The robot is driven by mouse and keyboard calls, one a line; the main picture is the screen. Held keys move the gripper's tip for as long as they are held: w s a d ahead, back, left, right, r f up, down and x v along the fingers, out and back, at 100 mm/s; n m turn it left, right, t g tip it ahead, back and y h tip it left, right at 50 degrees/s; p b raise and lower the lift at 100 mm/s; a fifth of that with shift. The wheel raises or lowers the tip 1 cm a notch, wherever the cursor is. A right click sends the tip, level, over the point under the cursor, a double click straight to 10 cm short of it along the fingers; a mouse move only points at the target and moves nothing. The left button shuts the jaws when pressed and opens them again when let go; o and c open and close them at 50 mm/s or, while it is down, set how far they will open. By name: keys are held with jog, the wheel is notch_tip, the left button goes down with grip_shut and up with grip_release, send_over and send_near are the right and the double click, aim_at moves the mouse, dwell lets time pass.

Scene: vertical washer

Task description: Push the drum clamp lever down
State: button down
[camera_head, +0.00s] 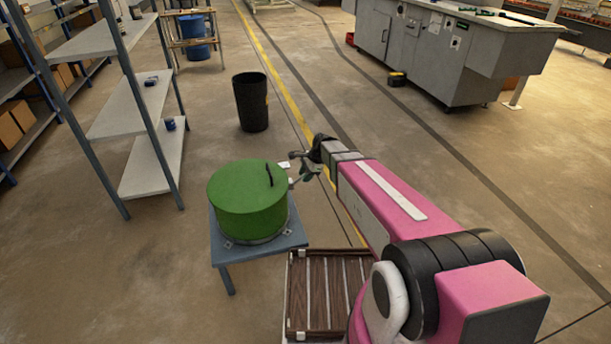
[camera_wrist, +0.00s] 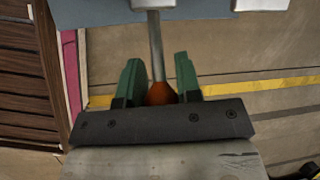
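The green drum (camera_head: 248,200) stands upright on a small blue-grey table, with a short dark handle (camera_head: 269,175) on its lid. My gripper (camera_head: 306,173) is at the drum's right side, near the lid's height. In the wrist view my gripper (camera_wrist: 157,62) has its two green fingers apart. A thin grey lever rod (camera_wrist: 156,45) with an orange-red knob (camera_wrist: 160,93) runs between them. Gaps show between rod and fingers on both sides. The knob's lower end is hidden by the gripper body. In the head view the lever is too small to make out clearly.
The blue-grey table (camera_head: 228,251) carries the drum. A brown slatted wooden surface (camera_head: 328,290) lies close to its right. Metal shelving (camera_head: 122,117) stands left, a black bin (camera_head: 250,102) behind, and a grey cabinet (camera_head: 425,52) at back right. Floor right of the arm is clear.

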jog(key=shift+d+f, duration=0.1)
notch_tip(320, 180, down, 8)
jog(key=m+g+y, duration=0.1)
jog(key=g+y, duration=0.2)
jog(key=y, duration=1)
jog(key=shift+y, duration=0.3)
dwell(0.3)
jog(key=c, duration=0.9)
grip_release()
